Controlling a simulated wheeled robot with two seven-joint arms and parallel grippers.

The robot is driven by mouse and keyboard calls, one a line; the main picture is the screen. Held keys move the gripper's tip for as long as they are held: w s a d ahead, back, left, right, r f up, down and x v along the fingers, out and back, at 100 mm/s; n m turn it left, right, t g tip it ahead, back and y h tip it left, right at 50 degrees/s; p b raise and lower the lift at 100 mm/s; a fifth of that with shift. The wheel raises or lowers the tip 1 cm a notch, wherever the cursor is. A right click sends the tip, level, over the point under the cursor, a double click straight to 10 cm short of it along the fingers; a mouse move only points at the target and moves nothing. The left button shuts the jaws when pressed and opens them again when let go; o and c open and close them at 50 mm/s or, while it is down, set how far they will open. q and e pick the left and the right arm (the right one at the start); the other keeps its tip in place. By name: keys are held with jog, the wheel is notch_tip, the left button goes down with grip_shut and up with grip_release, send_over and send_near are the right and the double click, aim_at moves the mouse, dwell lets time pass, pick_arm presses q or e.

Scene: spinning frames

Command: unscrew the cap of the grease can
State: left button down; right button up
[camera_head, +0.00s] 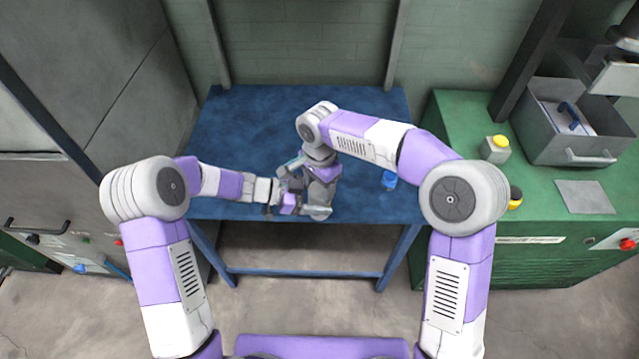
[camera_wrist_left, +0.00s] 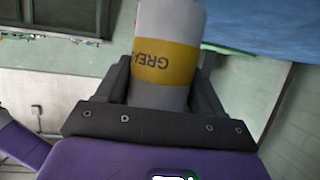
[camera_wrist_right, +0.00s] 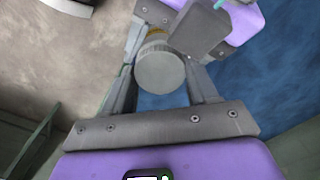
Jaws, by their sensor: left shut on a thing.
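The grease can (camera_wrist_left: 165,65) is a grey cylinder with a yellow band and dark lettering in the left wrist view. My left gripper (camera_head: 292,190) is shut on it, with a finger on each side of its body. In the right wrist view the round grey cap end (camera_wrist_right: 160,70) faces the camera. My right gripper (camera_wrist_right: 163,62) is at this end, its fingers apart on either side of the cap. I cannot tell if either finger touches it. In the head view the grippers meet over the table's front part and mostly hide the can.
The blue table (camera_head: 245,120) is largely bare behind the arms. A small blue object (camera_head: 389,180) sits near its right side. A green cabinet (camera_head: 455,125) on the right carries a grey metal box (camera_head: 540,145) and a yellow button box (camera_head: 496,149).

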jog(key=shift+c, duration=1.1)
jog(key=o, duration=1)
